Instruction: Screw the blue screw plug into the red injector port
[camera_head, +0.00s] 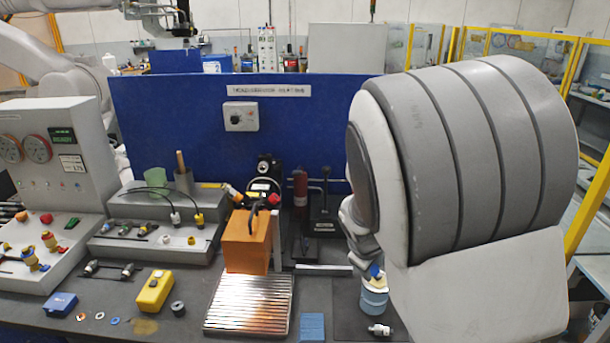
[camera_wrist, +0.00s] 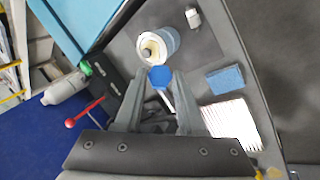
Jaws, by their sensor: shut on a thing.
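The blue screw plug (camera_wrist: 161,76) shows as a round blue head between the fingertips of my gripper (camera_wrist: 159,80) in the wrist view. The fingers are shut on it. In the head view the plug (camera_head: 376,271) is a small blue spot under my arm, just above a blue-and-white cup (camera_head: 374,292). My gripper is mostly hidden there behind my arm. I cannot make out the red injector port for certain. Red and orange fittings (camera_head: 234,192) stick out of a black unit behind the orange box (camera_head: 247,243), left of my gripper.
A ribbed metal tray (camera_head: 248,304) and a blue sponge (camera_head: 312,326) lie left of the cup. A black lever stand (camera_head: 322,215) stands behind. A blue panel (camera_head: 160,130) closes off the back.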

